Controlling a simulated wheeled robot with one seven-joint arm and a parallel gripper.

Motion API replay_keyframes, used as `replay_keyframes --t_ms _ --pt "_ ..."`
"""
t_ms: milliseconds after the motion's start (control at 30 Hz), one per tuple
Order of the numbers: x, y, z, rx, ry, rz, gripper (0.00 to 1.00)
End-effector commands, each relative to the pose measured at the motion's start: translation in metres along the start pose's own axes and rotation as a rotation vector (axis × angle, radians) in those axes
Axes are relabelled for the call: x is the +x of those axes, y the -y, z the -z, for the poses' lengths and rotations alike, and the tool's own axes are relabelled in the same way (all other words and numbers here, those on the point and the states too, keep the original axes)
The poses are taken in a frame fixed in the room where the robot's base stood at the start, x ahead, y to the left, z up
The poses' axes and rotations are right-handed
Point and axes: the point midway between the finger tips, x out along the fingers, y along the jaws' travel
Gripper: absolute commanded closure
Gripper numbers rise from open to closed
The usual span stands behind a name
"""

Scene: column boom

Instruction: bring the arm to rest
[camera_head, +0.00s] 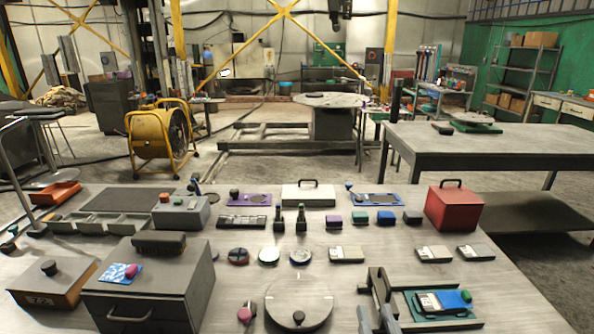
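The rest of my arm is out of view. I cannot tell whether the fingers touch anything.
The near table (240,290) is crowded. A grey drawer box (150,290) and a brown box (52,282) stand at left, a red box (453,208) at back right. Small blocks and discs fill the middle. Bare tabletop (505,285) lies at right.

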Motion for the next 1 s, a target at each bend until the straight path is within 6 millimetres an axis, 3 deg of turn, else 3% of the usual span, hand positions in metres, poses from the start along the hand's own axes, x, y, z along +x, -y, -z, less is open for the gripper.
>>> replay_keyframes --t_ms 267,467,1000 --pt "-0.044 -0.003 0.000 -0.030 -0.019 0.014 0.68" --pt "-0.090 -0.009 -0.005 -0.049 -0.010 0.013 0.68" --pt "-0.277 -0.040 -0.009 -0.103 0.170 -0.042 0.68"
